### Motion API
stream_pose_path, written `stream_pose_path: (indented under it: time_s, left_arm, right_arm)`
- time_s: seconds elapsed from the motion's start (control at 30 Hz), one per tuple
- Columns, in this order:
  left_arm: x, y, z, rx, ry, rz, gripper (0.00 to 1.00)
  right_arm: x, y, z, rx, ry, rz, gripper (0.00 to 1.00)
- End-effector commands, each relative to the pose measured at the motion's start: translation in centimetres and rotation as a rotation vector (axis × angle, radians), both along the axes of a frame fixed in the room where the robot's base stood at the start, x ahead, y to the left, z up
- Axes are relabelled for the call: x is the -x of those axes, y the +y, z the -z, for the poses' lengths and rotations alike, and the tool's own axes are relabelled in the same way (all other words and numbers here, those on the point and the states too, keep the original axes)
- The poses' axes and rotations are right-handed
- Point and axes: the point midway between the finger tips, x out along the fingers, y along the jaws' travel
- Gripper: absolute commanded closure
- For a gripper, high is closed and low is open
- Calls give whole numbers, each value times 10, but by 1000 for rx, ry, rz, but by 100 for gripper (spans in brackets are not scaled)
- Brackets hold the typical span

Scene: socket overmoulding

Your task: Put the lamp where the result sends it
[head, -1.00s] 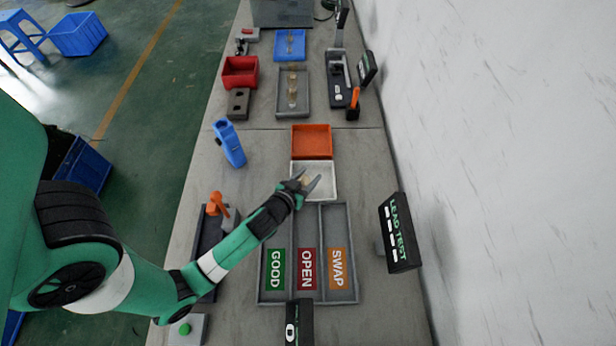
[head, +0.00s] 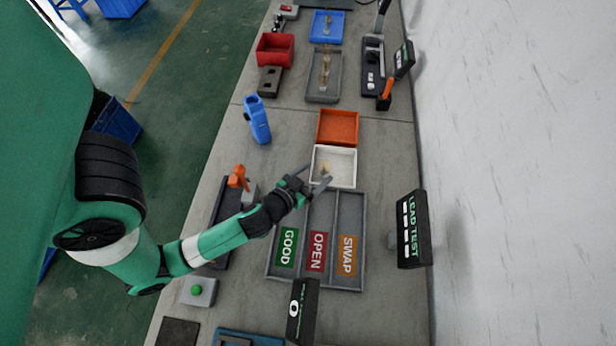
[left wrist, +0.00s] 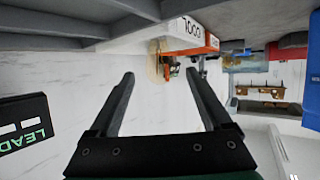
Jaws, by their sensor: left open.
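A small tan piece, which looks like the lamp (head: 325,168), is in the white tray (head: 347,180). In the left wrist view the tan round piece (left wrist: 153,64) shows beyond the fingertips, at the tray marked COOL. My left gripper (head: 319,177) is open and empty at the tray's near left corner, apart from the piece. The sorting tray has three lanes: GOOD (head: 287,248), OPEN (head: 317,252) and SWAP (head: 347,255). The lead test display (head: 411,230) shows only white dashes, with no result readable. My right gripper is out of view.
An orange tray (head: 338,127) adjoins the white tray. A blue holder (head: 257,121) stands left of it. A grey tray with tan pieces (head: 323,92) and a red bin (head: 275,50) are farther back. An orange-handled fixture (head: 238,178) stands beside my left arm.

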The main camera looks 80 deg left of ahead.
Motion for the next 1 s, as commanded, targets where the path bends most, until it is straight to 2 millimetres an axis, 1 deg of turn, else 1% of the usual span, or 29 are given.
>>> stream_pose_path:
  time_s: [0.03,0.1,0.27,0.63,0.7,0.77,0.83,0.87,0.9,0.97,1.0]
  left_arm:
    - [8,-7,-4,0,2,5,17]
    - [16,-15,-7,-1,3,7,17]
    - [27,-23,-14,0,0,1,17]
    - [28,-23,-16,-1,-2,-1,17]
    - [24,-24,-19,-1,-12,3,17]
    - [9,-25,-29,-2,-41,16,17]
    - [-22,-28,-54,-5,-108,45,17]
    - [-40,-31,-70,-7,-148,65,17]
    - [-66,-36,-97,-12,-211,98,17]
    - [-106,-47,-148,-25,-318,161,17]
    - [-131,-57,-188,-37,-395,208,17]
  right_arm:
    - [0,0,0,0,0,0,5]
    - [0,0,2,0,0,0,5]
    - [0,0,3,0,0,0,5]
    - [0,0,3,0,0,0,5]
    - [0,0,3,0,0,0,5]
    - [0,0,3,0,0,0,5]
    - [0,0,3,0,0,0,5]
    - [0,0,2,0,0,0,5]
    - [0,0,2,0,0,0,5]
    - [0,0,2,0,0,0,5]
    - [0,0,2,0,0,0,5]
